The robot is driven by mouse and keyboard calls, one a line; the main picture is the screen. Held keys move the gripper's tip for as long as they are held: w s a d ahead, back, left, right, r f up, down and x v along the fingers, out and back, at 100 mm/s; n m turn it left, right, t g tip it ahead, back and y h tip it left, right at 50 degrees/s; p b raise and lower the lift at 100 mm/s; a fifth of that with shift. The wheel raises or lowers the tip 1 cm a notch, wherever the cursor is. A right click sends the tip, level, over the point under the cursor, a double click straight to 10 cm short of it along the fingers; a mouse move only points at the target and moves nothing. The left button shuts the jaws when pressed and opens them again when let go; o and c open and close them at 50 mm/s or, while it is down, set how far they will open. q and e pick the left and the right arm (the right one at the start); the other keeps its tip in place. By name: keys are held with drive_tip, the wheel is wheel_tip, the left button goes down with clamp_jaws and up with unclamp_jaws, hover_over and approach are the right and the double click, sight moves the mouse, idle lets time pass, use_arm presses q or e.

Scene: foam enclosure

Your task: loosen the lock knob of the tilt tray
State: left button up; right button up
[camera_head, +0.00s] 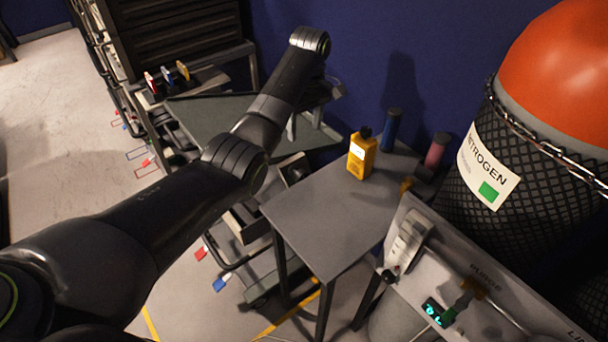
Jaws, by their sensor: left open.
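A dark grey-green tray surface (205,118), which looks like the tilt tray, sits on a cart behind my left arm. My arm crosses in front of its right part. I cannot make out a lock knob; it may be hidden by the arm or too dark to tell. My left gripper (304,121) is small and partly hidden beyond the arm, near the right side of the tray. Its two light fingers look apart, with nothing seen between them. I cannot tell whether it touches the tray. My right gripper is out of view.
A netted nitrogen tank (535,150) and a panel with a lit display (436,312) stand at right. A dark drawer cabinet (180,35) stands behind. Open floor lies at left.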

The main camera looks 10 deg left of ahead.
sight(298, 174)
use_arm(q)
drive_tip(key=f, duration=1)
drive_tip(key=s+f, duration=0.1)
drive_tip(key=f, duration=0.5)
drive_tip(key=shift+a+f+b, duration=0.1)
drive_tip(key=shift+a+b, duration=0.25)
drive_tip(key=shift+b, duration=0.05)
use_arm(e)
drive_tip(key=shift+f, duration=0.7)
use_arm(q)
drive_tip(key=c, duration=1)
drive_tip(key=shift+p, duration=0.5)
drive_tip(key=t+h+p, duration=0.1)
drive_tip(key=p, duration=0.3)
drive_tip(key=t+h+p, duration=0.1)
drive_tip(key=t+p, duration=0.1)
drive_tip(key=p, duration=0.2)
drive_tip(key=shift+s+a+r, duration=0.2)
drive_tip(key=shift+a+f+t+h+p, duration=0.1)
drive_tip(key=shift+t+h+p, duration=0.5)
drive_tip(key=shift+s+f+t+h+p, duration=0.15)
drive_tip(key=shift+t+h+p, duration=0.25)
drive_tip(key=shift+t, duration=0.2)
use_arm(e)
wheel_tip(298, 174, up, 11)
